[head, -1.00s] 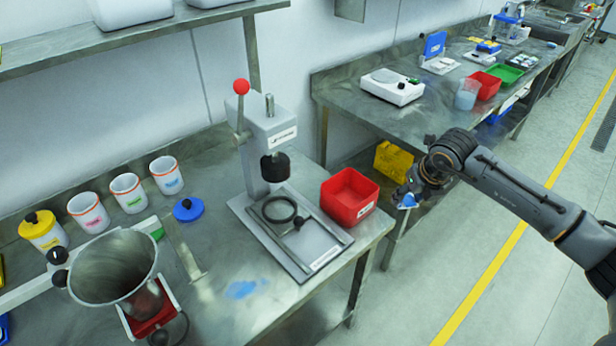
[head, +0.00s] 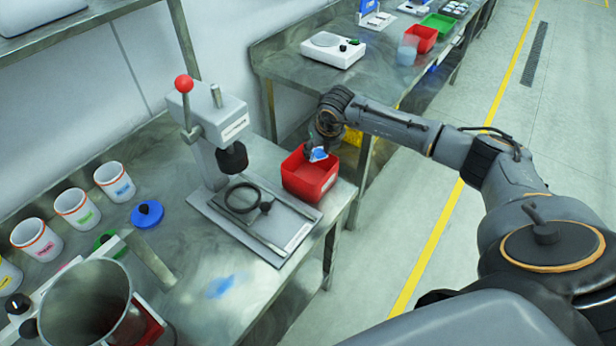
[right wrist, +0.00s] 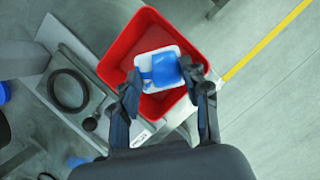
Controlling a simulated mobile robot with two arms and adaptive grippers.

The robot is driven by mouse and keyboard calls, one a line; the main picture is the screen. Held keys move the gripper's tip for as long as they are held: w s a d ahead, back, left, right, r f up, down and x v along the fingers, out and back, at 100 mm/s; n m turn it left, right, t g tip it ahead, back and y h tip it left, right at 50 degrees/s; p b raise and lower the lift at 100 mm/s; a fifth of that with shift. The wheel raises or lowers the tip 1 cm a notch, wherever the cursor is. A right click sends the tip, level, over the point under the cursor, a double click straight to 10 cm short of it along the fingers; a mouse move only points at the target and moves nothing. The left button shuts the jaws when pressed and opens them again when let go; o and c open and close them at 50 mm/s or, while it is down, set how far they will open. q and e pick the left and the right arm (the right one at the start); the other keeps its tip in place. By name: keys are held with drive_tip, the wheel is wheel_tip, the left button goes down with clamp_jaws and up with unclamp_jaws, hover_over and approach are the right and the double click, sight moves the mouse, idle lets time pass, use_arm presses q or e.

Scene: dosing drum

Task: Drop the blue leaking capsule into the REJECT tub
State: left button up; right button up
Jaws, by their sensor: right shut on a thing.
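A red open tub (head: 318,184) stands at the right edge of the near steel table; its white label is too small to read. My right gripper (head: 318,152) is over the tub's far side, shut on a small blue-and-white capsule (head: 319,154). In the right wrist view the capsule (right wrist: 160,69) sits between the fingertips (right wrist: 160,82), seen against the inside of the tub (right wrist: 118,50). The exact height of the capsule over the tub floor cannot be told. My left gripper is not in view.
A hand press (head: 215,135) with a red-knobbed lever stands left of the tub. White cups (head: 78,208), a blue lid (head: 147,214) and a metal funnel (head: 85,310) are farther left. A blue smear (head: 222,287) marks the table. Open floor lies to the right.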

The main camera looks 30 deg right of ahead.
wheel_tip(320, 180, down, 2)
drive_tip(key=shift+f+b, duration=0.1)
drive_tip(key=shift+b, duration=0.2)
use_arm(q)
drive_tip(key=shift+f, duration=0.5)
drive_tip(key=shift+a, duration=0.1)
use_arm(e)
drive_tip(key=o, duration=0.8)
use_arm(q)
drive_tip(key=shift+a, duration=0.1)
use_arm(e)
drive_tip(key=shift+o, duration=0.2)
drive_tip(key=v, duration=1.2)
